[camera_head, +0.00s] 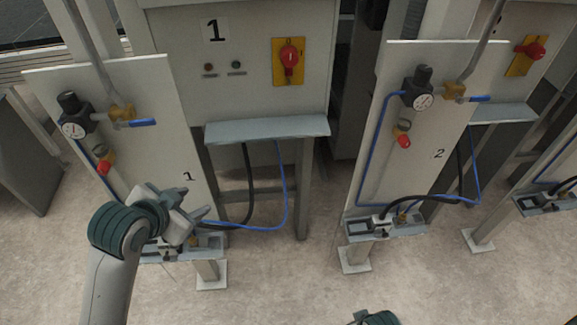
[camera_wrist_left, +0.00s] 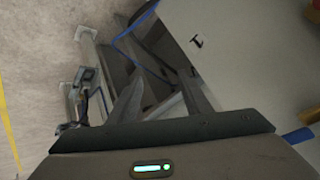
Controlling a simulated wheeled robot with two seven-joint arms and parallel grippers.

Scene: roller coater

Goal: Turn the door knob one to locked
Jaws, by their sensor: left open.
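Door knob one is a red rotary knob (camera_head: 290,60) on a yellow plate, on the grey cabinet front marked 1 in the head view. My left gripper (camera_head: 196,203) is open and empty. It is in front of the lower part of the white panel marked 1 (camera_head: 150,130), below and left of the knob and well apart from it. In the left wrist view its two fingers (camera_wrist_left: 160,92) are spread with nothing between them. The red knob cannot be made out there. A small teal part of my right arm shows at the bottom edge of the head view; its gripper is not visible.
A grey shelf (camera_head: 267,128) juts out below cabinet 1. Panel 1 carries a gauge (camera_head: 73,129), a blue-handled valve (camera_head: 140,123) and a small red knob (camera_head: 103,167). Panel 2 (camera_head: 415,140) stands to the right. Hoses hang between them. Open floor lies in front.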

